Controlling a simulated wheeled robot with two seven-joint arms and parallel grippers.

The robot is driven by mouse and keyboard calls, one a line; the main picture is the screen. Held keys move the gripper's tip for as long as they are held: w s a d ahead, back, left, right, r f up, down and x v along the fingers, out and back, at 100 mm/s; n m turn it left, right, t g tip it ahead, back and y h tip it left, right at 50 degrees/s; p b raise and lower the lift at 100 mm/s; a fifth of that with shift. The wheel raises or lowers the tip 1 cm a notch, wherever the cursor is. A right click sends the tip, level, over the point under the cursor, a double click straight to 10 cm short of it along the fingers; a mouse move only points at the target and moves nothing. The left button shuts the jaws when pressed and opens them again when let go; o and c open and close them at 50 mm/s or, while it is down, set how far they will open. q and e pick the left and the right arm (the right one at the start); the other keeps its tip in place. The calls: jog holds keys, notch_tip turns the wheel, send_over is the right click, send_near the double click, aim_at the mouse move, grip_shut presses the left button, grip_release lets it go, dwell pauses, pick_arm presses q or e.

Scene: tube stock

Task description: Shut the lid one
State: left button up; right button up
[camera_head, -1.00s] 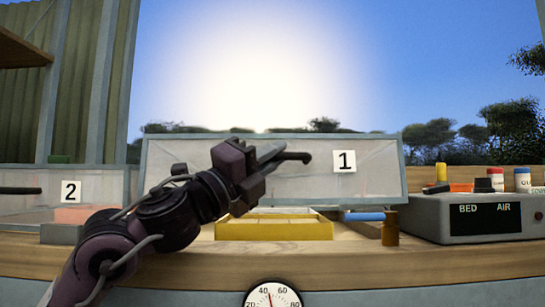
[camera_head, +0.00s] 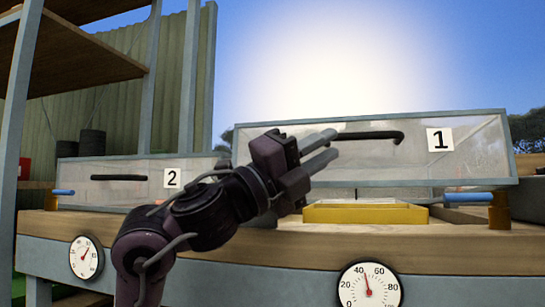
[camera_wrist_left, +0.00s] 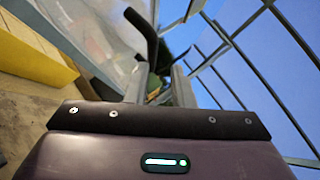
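Lid one (camera_head: 300,150) is a clear panel in a grey frame with a "1" label, standing raised behind a yellow tray (camera_head: 365,213). Its black bar handle (camera_head: 372,136) runs along the panel. My left gripper (camera_head: 330,150) is in front of the lid's left part, its fingertips close to the left end of the handle. The fingers are apart with nothing visible between them. In the left wrist view a dark bar, seemingly the handle (camera_wrist_left: 141,28), lies just beyond the fingers (camera_wrist_left: 160,85); I cannot tell whether they touch. My right gripper is not in view.
Lid two (camera_head: 135,170), with its own black handle, is to the left. Dials (camera_head: 370,285) sit on the bench front below the wooden edge (camera_head: 420,245). A shelf post (camera_head: 20,100) rises far left.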

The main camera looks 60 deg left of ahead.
pick_arm(q)
jog(key=s+a, duration=0.1)
jog(key=s, duration=0.7)
jog(key=shift+s+a+p, duration=0.25)
jog(key=shift+a+p, duration=0.05)
jog(key=shift+p, duration=0.15)
